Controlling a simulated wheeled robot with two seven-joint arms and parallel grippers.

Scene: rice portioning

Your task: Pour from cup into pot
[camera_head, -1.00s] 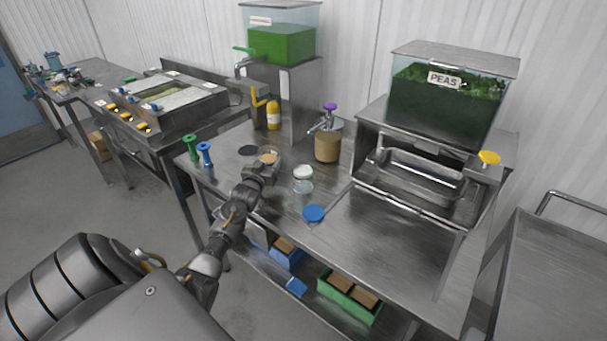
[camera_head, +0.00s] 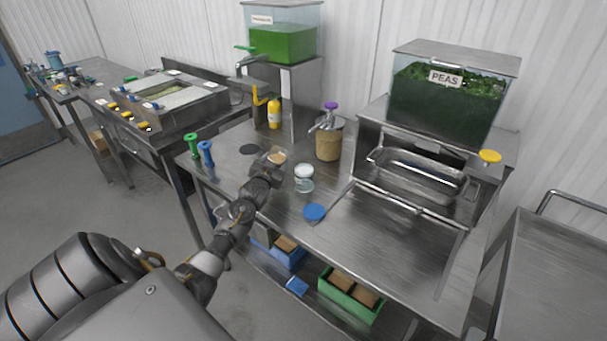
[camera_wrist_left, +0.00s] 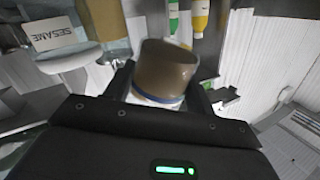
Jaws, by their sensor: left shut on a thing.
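My left gripper (camera_head: 268,164) is shut on a small cup (camera_head: 278,156) with a tan-brown look, held above the steel table. In the left wrist view the cup (camera_wrist_left: 164,68) is brown with a blue band and a pale lower part, between the fingers. Its inside is not clear to see. A clear jar (camera_head: 304,180) with a white top stands to the right of the gripper. A tan pump container (camera_head: 328,145) with a purple knob stands behind the jar. I cannot tell which vessel is the pot. My right gripper is not in view.
A steel tray (camera_head: 420,176) sits below the peas bin (camera_head: 446,98) at right. A yellow bottle (camera_head: 274,114) stands at the back; green and blue handled tools (camera_head: 206,152) stand at the left edge. The front-right tabletop is bare.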

